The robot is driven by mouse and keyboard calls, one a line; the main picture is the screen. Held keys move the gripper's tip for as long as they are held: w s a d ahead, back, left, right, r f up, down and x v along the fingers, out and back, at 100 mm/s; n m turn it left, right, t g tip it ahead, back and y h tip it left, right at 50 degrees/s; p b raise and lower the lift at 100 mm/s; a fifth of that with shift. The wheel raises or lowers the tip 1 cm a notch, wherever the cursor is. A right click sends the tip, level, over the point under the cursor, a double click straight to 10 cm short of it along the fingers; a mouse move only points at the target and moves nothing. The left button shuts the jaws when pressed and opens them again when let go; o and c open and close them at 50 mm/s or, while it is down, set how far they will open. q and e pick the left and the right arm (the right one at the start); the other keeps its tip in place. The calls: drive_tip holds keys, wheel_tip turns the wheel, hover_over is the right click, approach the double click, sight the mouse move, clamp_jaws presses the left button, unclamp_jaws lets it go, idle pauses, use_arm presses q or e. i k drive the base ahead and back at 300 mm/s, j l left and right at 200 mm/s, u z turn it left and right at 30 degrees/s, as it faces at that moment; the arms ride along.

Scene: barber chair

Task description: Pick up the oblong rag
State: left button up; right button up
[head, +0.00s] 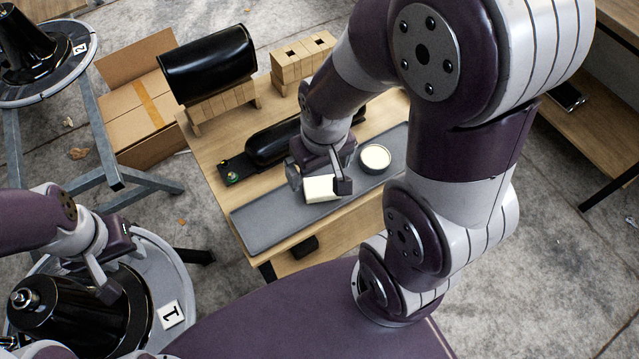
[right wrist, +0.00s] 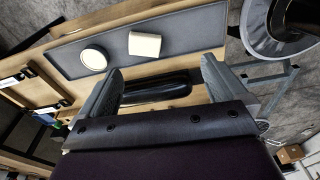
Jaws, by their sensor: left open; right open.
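The oblong rag (head: 321,189) is a cream-white, block-like piece lying on a long grey tray (head: 262,226) on the wooden table. It also shows in the right wrist view (right wrist: 145,43), beyond my fingertips and between their lines. My right gripper (head: 319,181) is open and empty. In the head view its fingers overlap the rag's surroundings, one on each side; the wrist view shows the rag apart from them. The gripper also shows in the right wrist view (right wrist: 161,70). My left gripper (head: 108,278) is open, over a black cone at lower left, far from the rag.
A round cream piece in a dark dish (head: 376,157) sits right of the rag on the tray. A long black cylinder (head: 270,146) lies behind the tray. A larger black cylinder (head: 207,62) rests on a wooden stand. The black cone (head: 62,312) stands on a round base.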

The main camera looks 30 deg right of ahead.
sight(317, 189)
drive_tip(key=l, duration=1.05)
drive_tip(key=l+u, duration=0.2)
drive_tip(key=u, duration=0.25)
drive_tip(key=l+u, duration=0.25)
drive_tip(key=u, duration=0.2)
drive_tip(key=k+l+u, duration=0.1)
drive_tip(key=u, duration=0.35)
drive_tip(key=k+l+u, duration=0.1)
drive_tip(key=l+u, duration=0.15)
drive_tip(key=u, duration=0.2)
